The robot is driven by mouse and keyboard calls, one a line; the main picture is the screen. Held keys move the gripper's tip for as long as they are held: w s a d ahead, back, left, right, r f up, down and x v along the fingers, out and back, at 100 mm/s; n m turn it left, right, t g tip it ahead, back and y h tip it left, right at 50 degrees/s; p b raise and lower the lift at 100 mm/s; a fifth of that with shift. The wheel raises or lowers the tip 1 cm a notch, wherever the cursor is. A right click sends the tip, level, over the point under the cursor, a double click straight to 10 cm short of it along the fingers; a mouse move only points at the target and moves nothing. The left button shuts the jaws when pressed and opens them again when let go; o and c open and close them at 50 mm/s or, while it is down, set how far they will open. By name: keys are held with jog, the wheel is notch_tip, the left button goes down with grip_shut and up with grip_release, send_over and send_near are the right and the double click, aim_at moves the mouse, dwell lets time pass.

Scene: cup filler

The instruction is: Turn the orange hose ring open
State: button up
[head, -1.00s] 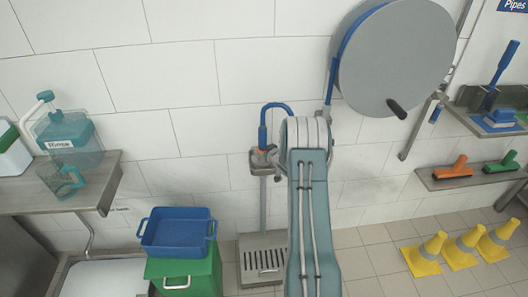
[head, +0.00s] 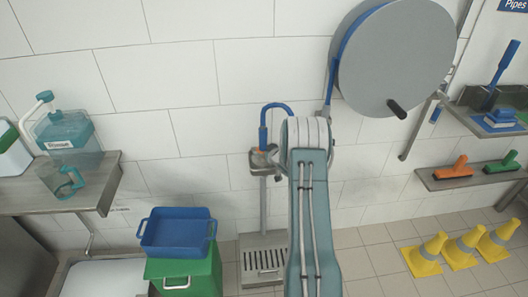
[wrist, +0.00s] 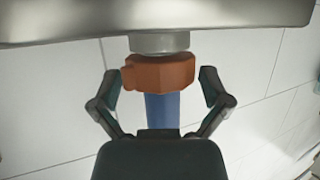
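The orange hose ring (wrist: 160,73) is in the upper middle of the wrist view, below a grey collar (wrist: 159,43) under a metal fixture. A blue hose (wrist: 161,110) runs down from the ring. My gripper (wrist: 160,82) is open, with one finger on each side of the ring and a gap on both sides. In the head view a small bit of orange (head: 262,149) shows at the wall fixture by the blue hose loop (head: 276,107). My arm hides my gripper there.
A hose reel (head: 395,60) hangs on the wall above right. A floor grate (head: 264,260) lies below the fixture. A blue tub (head: 177,232) sits on a green bin (head: 183,274) at left. Yellow cones (head: 421,262) stand on the floor at right.

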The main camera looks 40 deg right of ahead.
jog(key=shift+s, duration=0.1)
jog(key=v, duration=1.1)
jog(key=shift+s, duration=0.3)
jog(key=shift+r, duration=0.1)
